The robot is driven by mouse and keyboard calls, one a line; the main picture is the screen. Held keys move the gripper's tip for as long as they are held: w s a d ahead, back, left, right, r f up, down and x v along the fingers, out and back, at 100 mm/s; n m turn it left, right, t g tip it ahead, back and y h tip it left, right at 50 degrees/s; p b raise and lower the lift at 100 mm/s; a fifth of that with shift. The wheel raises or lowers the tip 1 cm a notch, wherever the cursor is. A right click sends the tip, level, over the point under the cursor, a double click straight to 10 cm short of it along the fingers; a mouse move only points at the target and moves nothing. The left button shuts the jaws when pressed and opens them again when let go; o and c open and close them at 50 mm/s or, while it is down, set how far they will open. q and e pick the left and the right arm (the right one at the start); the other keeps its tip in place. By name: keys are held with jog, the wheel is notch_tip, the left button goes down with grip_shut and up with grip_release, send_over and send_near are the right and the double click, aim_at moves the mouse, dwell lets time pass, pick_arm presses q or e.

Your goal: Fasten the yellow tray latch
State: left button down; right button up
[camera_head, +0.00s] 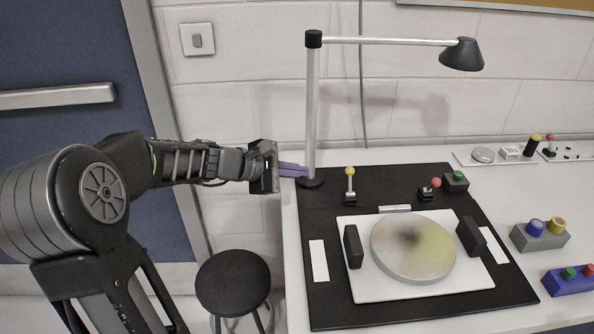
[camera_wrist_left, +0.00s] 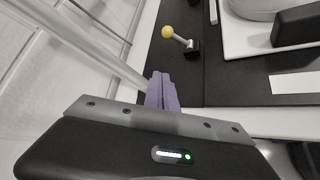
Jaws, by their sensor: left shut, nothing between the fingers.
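The yellow tray latch (camera_head: 350,184) is a small lever with a yellow ball on a black base. It stands upright on the black mat (camera_head: 318,221), at the back left of the white tray (camera_head: 365,291). It also shows at the top of the left wrist view (camera_wrist_left: 179,38). My left gripper (camera_head: 306,171) has purple fingers, shut and empty, by the lamp post at the mat's back left corner. In the left wrist view its fingertips (camera_wrist_left: 161,76) are together, with the latch a short way beyond them. My right gripper is out of view.
The lamp post (camera_head: 311,110) stands close to my left fingers. A round mirror disc (camera_head: 413,246) lies on the tray between black blocks. A red-knobbed lever (camera_head: 431,189) and a green-button box (camera_head: 455,181) stand to the right. A stool (camera_head: 232,282) is below.

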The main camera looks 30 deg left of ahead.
aim_at(350, 180)
pick_arm(q)
jog(key=x, duration=0.7)
jog(key=shift+f, duration=0.1)
jog(key=d, duration=0.1)
jog(key=d+r, duration=0.2)
jog(key=shift+w, duration=0.25)
jog(key=shift+w+d+p, duration=0.1)
jog(key=shift+d+p, duration=0.15)
jog(key=shift+p, duration=0.05)
